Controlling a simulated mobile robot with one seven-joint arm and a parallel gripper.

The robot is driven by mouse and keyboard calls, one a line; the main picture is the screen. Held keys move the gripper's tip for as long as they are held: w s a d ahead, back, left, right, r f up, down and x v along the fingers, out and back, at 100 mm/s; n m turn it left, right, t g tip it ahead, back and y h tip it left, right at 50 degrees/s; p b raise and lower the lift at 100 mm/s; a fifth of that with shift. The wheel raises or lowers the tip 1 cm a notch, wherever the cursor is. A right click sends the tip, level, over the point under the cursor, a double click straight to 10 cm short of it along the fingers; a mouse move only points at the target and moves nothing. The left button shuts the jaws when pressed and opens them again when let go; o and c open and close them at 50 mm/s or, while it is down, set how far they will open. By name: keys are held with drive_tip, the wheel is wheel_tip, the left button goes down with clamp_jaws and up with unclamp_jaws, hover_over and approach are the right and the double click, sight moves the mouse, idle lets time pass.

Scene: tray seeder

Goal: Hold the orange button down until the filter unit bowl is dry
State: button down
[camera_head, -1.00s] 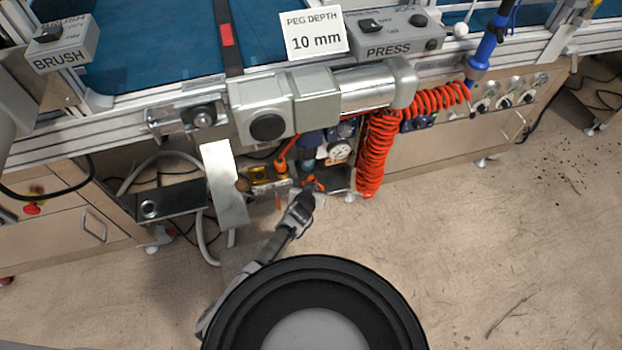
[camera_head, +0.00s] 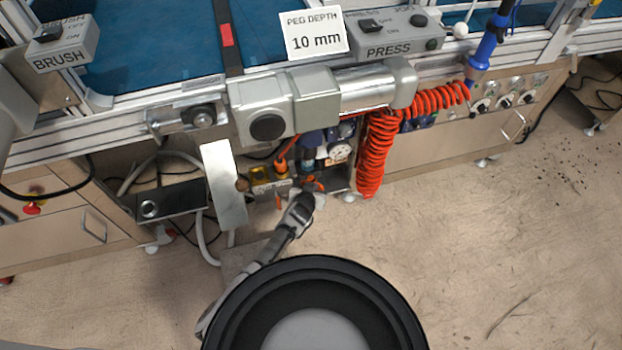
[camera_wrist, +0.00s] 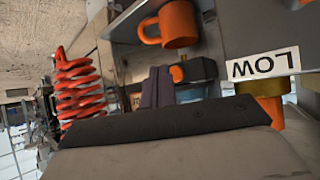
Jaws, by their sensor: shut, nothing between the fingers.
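My gripper (camera_wrist: 158,87) is shut and empty, its dark fingertips pointing into the space under the machine. In the wrist view a small orange round part (camera_wrist: 177,74), which looks like the button, is right beside the fingertips. I cannot tell whether they touch it or whether it is pressed. In the head view my gripper (camera_head: 308,190) is at the low shelf under the conveyor. A blue-topped unit with a bluish bowl (camera_head: 308,158), apparently the filter unit, stands just behind it. The bowl is too small and partly covered to tell whether water is in it.
A larger orange looped part (camera_wrist: 178,24) and a plate marked LOW (camera_wrist: 263,66) are close to my gripper. A red coiled hose (camera_head: 372,160) hangs on the right, beside a pressure gauge (camera_head: 340,152). A metal bracket (camera_head: 224,185) stands left. The floor in front is clear.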

drive_tip(key=shift+w, duration=0.15)
drive_tip(key=shift+w+a+b, duration=0.1)
drive_tip(key=shift+w+b, duration=0.2)
drive_tip(key=shift+b, duration=0.15)
drive_tip(key=shift+w+a+b, duration=0.2)
drive_tip(key=shift+w+b, duration=0.2)
drive_tip(key=shift+b, duration=0.05)
idle(2.1)
drive_tip(key=shift+s, duration=0.15)
idle(1.1)
drive_tip(key=shift+s+d+p, duration=0.3)
drive_tip(key=shift+s+p, duration=0.2)
drive_tip(key=shift+s, duration=0.2)
